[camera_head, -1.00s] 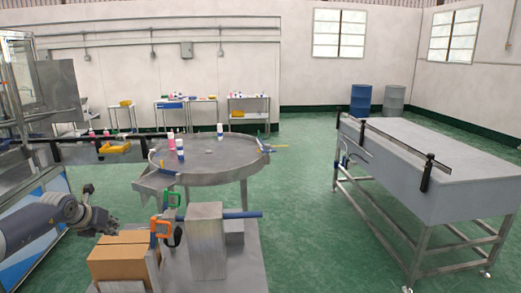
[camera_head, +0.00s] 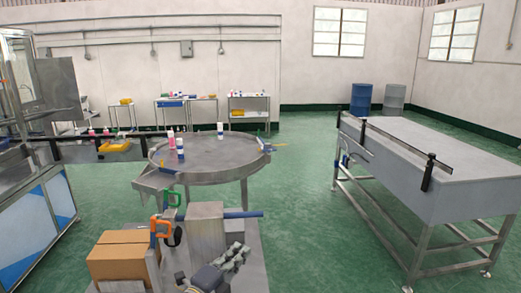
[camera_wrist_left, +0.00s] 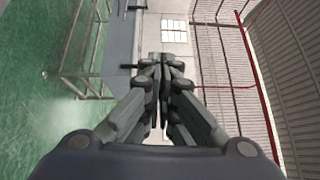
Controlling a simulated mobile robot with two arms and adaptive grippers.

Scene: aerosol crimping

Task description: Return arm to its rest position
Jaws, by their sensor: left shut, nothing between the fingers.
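My left gripper (camera_head: 238,254) is at the bottom of the head view, right of a cardboard box and near a metal block. In the left wrist view its fingers (camera_wrist_left: 161,65) are together with nothing between them. The wrist view looks out sideways across the room, with green floor at the left and wall at the right. My right gripper is in neither view.
A cardboard box (camera_head: 122,262) and a metal block (camera_head: 205,226) stand close by. Behind them is a round metal table (camera_head: 215,160) with several small bottles. A long grey table (camera_head: 440,170) is at the right. Green floor between the tables is clear.

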